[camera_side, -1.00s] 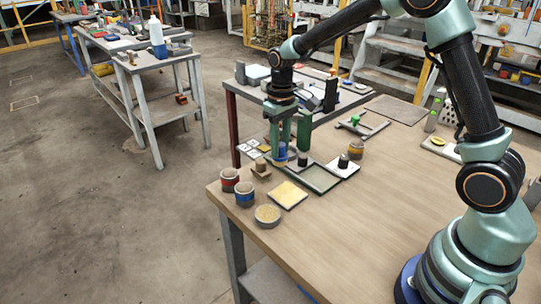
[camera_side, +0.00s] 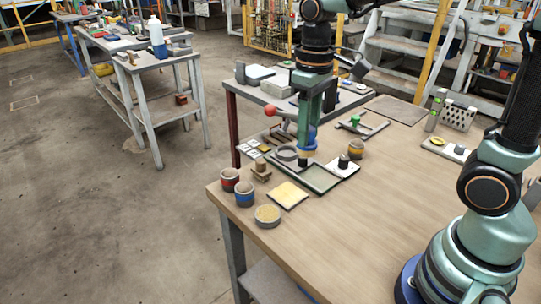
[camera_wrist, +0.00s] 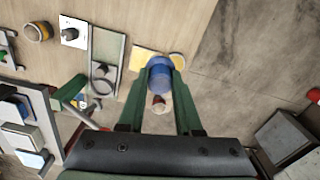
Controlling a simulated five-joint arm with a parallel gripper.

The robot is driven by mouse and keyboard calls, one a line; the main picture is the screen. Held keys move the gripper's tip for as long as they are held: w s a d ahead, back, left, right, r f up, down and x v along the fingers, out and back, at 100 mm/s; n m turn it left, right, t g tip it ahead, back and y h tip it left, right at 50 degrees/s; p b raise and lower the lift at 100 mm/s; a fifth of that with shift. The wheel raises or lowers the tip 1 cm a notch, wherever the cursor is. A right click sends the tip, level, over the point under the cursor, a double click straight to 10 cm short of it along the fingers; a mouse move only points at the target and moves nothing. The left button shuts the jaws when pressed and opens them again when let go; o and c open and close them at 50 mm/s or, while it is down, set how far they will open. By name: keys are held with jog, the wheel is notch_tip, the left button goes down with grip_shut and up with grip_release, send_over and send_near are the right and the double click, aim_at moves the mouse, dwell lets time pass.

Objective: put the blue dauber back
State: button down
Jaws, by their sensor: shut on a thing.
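My gripper (camera_side: 308,142) is shut on the blue dauber (camera_side: 312,132), above the far end of the trays. In the wrist view the dauber (camera_wrist: 159,76) sits between my two green fingertips, its round blue end showing. In the side view a finger partly hides it. The blue-banded cup (camera_side: 245,194) stands at the near left table edge, apart from my gripper. The red-banded cup (camera_side: 230,180) is beside it, and the yellow-banded cup (camera_side: 356,149) stands to the right of the trays.
A yellow pad (camera_side: 288,195) and a round dish (camera_side: 267,216) lie near the left edge. A grey ring (camera_side: 286,153) lies by a flat tray (camera_side: 321,180). A dark knob stands on a white card (camera_side: 348,172). The table's near right is clear.

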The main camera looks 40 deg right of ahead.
notch_tip(320, 180, down, 20)
jog(key=shift+r, duration=0.1)
dwell(0.5)
jog(key=c, duration=0.6)
grip_release()
jog(key=s+d+r+m+t, duration=0.1)
jog(key=s+r+t, duration=0.1)
jog(key=r, duration=0.9)
jog(key=s+d+r+m+t, duration=0.1)
jog(key=s+d+r+t, duration=0.1)
jog(key=r, duration=0.9)
jog(key=shift+s+d+r+t, duration=0.15)
jog(key=shift+s+d+t, duration=0.15)
jog(key=shift+s+t, duration=0.45)
